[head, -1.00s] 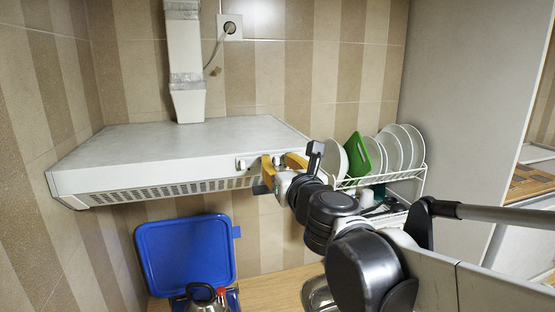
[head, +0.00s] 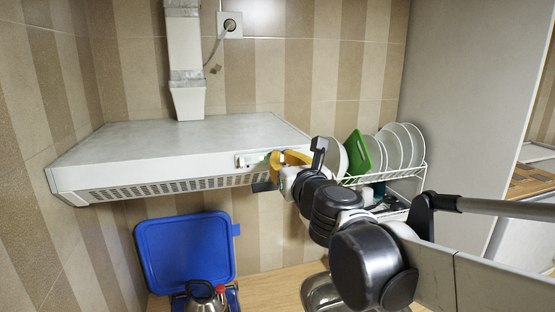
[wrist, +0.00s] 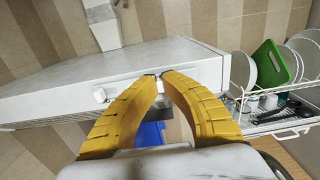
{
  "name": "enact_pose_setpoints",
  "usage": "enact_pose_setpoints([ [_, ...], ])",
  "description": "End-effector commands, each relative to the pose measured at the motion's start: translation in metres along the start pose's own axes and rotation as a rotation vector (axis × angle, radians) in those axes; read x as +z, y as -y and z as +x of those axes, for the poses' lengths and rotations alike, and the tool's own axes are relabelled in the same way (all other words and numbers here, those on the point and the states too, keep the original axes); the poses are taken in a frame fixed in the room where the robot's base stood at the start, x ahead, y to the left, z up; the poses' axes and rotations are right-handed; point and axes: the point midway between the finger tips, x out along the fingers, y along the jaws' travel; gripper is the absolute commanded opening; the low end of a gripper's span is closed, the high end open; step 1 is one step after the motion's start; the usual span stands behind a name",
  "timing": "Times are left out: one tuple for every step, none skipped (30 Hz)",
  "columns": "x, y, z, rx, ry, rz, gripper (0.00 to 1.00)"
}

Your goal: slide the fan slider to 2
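The range hood (head: 165,180) is a grey-white box on the wall, with a slider panel at the right of its front face. A white slider knob (head: 241,161) sits at the panel's left end; it also shows in the wrist view (wrist: 99,95). My gripper (head: 274,160) has yellow fingers at the panel's right part. In the wrist view the fingertips (wrist: 160,76) are drawn almost together at the hood front. A second knob there is hidden behind the fingertips. The slider markings are too small to read.
A white dish rack (head: 400,178) with plates and a green board stands right of my gripper. A blue lid (head: 185,250) stands open below the hood, with a kettle (head: 207,302) in front. A tall grey panel (head: 460,110) rises at the right.

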Motion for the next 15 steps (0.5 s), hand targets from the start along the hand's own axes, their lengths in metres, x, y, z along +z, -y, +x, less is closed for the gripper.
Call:
enact_pose_setpoints([
  [0.0,0.0036,0.0004,-0.002,0.001,0.0,0.0],
  [0.0002,0.0041,0.0004,-0.001,0.001,0.0,0.0],
  [0.0004,0.0041,0.0004,-0.001,0.001,0.001,0.0],
  [0.0006,0.0039,0.0004,0.0,0.001,0.001,0.0],
  [0.0007,0.0037,0.0004,0.0,0.001,0.001,0.0],
  [0.0007,0.0037,0.0004,0.0,0.001,0.001,0.0],
  [0.0008,0.0036,0.0005,0.0,0.001,0.001,0.0],
  [0.0008,0.0036,0.0005,0.0,0.001,0.001,0.0],
  [0.0008,0.0035,0.0005,0.0,0.001,0.001,0.09],
  [0.0008,0.0035,0.0005,0.0,0.001,0.001,0.19],
  [0.0008,0.0035,0.0005,0.0,0.001,0.001,0.28],
  [0.0007,0.0035,0.0005,0.0,0.001,0.001,0.31],
  [0.0007,0.0036,0.0004,0.0,0.001,0.001,0.31],
  [0.0007,0.0036,0.0004,0.0,0.001,0.001,0.31],
  [0.0006,0.0036,0.0004,0.0,0.001,0.001,0.31],
])
